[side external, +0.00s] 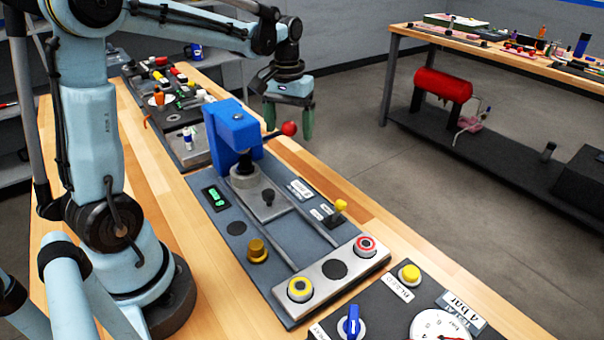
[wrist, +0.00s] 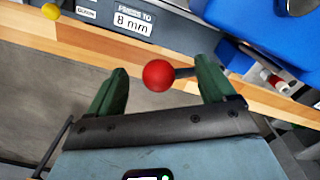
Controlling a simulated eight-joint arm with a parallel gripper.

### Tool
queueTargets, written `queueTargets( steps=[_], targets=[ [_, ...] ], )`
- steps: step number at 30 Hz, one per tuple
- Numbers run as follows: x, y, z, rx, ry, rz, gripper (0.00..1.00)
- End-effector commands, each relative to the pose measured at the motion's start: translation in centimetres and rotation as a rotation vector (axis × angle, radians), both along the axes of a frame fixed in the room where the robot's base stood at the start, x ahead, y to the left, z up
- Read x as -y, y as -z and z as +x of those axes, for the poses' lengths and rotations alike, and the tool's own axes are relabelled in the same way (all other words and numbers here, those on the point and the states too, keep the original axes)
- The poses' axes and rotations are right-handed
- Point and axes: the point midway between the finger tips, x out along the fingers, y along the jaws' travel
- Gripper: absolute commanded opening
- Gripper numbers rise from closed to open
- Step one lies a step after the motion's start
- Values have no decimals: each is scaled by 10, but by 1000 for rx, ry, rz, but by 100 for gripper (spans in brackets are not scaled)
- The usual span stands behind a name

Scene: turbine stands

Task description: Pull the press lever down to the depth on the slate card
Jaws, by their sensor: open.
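The blue press (side external: 233,132) stands on a grey plate. Its lever ends in a red ball (side external: 289,128) and sticks out to the right, roughly level. My gripper (side external: 288,122) is open and empty, pointing down beside the press at the ball. In the wrist view the red ball (wrist: 158,75) appears between the two green fingers of my gripper (wrist: 163,68), nearer the left one; contact cannot be told. The lever rod passes close to the right finger. The card (wrist: 132,20) reads "8 mm"; in the side view the card (side external: 300,190) is small.
A yellow-topped toggle (side external: 340,206) and a button box (side external: 330,270) with yellow and red buttons are in front. A gauge panel (side external: 405,310) is nearer. Open floor lies right of the bench.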

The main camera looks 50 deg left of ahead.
Motion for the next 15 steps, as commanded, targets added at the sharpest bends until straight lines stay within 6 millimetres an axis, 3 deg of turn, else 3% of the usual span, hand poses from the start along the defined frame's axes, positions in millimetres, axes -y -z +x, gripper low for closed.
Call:
queueTargets(
  steps=[6, 15],
  targets=[
    [0, -3, 0, 1, 0, -1, 83],
    [1, -24, 0, 1, 1, -1, 83]
  ],
)
